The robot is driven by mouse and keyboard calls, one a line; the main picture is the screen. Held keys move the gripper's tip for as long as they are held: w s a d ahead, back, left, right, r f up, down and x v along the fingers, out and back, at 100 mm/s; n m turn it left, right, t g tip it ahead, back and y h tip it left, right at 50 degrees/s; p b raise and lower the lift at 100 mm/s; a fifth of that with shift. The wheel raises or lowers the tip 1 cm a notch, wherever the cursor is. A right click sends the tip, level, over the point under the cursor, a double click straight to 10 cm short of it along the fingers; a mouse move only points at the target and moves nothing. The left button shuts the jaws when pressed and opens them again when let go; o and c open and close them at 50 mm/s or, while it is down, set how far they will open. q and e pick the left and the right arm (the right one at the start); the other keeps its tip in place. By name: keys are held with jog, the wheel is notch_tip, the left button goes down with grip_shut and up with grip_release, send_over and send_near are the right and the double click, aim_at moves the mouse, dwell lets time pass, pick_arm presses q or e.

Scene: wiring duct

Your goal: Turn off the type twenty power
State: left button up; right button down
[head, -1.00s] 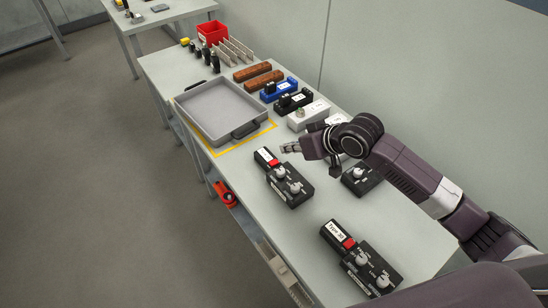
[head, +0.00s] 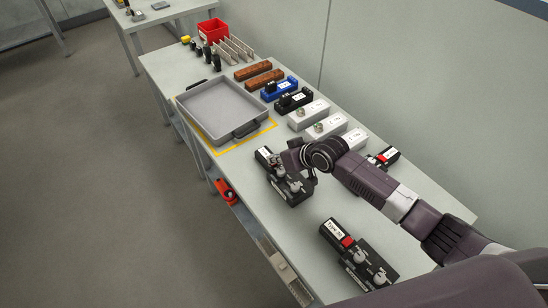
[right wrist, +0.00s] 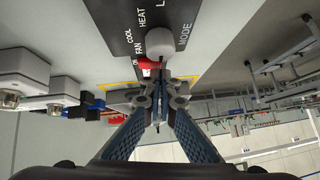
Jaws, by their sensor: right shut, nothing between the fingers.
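A black control box (head: 292,194) with a white label, too small to read, and knobs lies on the table. My right gripper (head: 287,160) is over its label end, shut and empty, covering its switch in the head view. In the right wrist view the box (right wrist: 130,12) shows a white knob (right wrist: 160,42), FAN, COOL, HEAT and MODE lettering, and a red switch (right wrist: 147,64). The shut fingertips (right wrist: 158,82) are close to the red switch; I cannot tell whether they touch. A second box, labelled Type 30 (head: 333,231), lies nearer. My left gripper is out of view.
A third black box (head: 385,156) with a red switch lies behind my right arm. White boxes (head: 327,127), black and blue blocks, brown blocks (head: 264,78) and a grey tray (head: 182,103) stand farther back.

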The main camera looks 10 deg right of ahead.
jog(key=shift+s+a+f, duration=0.1)
jog(key=shift+a+f, duration=0.1)
jog(key=shift+f, duration=0.1)
jog(key=shift+d, duration=0.15)
jog(key=shift+w+d+r, duration=0.15)
jog(key=shift+w+d, duration=0.15)
jog(key=shift+d, duration=0.35)
jog(key=shift+r, duration=0.1)
